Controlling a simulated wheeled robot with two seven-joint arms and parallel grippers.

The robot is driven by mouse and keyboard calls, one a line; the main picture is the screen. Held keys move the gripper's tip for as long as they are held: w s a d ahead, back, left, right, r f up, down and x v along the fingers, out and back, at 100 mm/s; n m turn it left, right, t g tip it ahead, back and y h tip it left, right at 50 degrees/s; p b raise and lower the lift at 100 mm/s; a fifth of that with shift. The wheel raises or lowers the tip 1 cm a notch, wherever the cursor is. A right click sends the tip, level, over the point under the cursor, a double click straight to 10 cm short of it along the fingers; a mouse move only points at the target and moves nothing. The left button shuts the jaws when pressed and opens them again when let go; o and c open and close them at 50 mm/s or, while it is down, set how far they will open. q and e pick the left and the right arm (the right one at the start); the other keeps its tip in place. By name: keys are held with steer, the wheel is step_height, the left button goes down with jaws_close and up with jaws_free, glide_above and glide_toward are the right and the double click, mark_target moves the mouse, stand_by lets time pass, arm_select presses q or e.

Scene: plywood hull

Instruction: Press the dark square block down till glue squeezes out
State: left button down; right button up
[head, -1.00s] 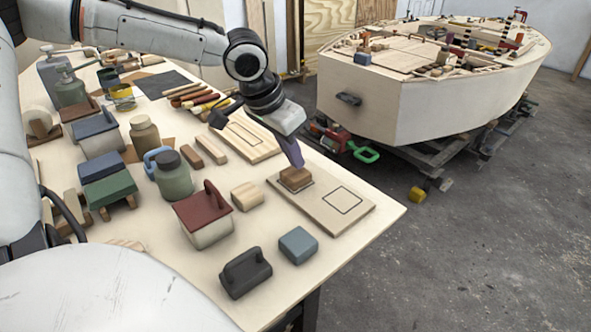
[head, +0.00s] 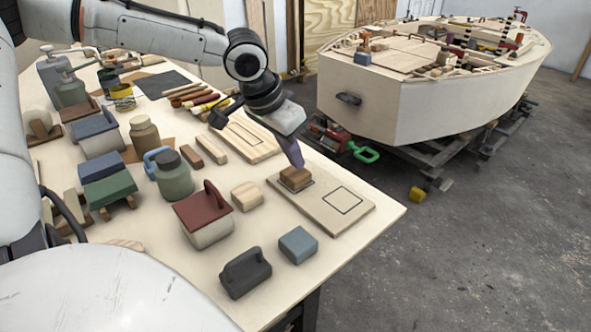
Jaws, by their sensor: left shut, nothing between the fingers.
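The dark square block (head: 295,178) is brown wood. The other square outline on the board is bare. My right gripper is not in view.
Close by stand a small pale wood block (head: 246,195), a blue-grey block (head: 298,245), a dark handled block (head: 245,272) and a red-lidded container (head: 205,215). Jars and tools crowd the table's left. The table's right edge lies just beyond the board. A plywood hull (head: 420,100) stands behind.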

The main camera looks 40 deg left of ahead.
mark_target(294, 173)
arm_select(q)
steer(key=shift+f+b, duration=0.3)
steer(key=shift+f, duration=0.25)
stand_by(0.4)
steer(key=shift+s+f, duration=0.25)
stand_by(1.0)
step_height(294, 173, up, 2)
steer(key=shift+w+r+p, duration=0.15)
steer(key=shift+r+p, duration=0.05)
steer(key=shift+p, duration=1.05)
steer(key=shift+r+p, duration=0.55)
steer(key=shift+r, duration=0.05)
step_height(294, 173, up, 4)
steer(key=p, duration=0.3)
steer(key=shift+f, duration=0.1)
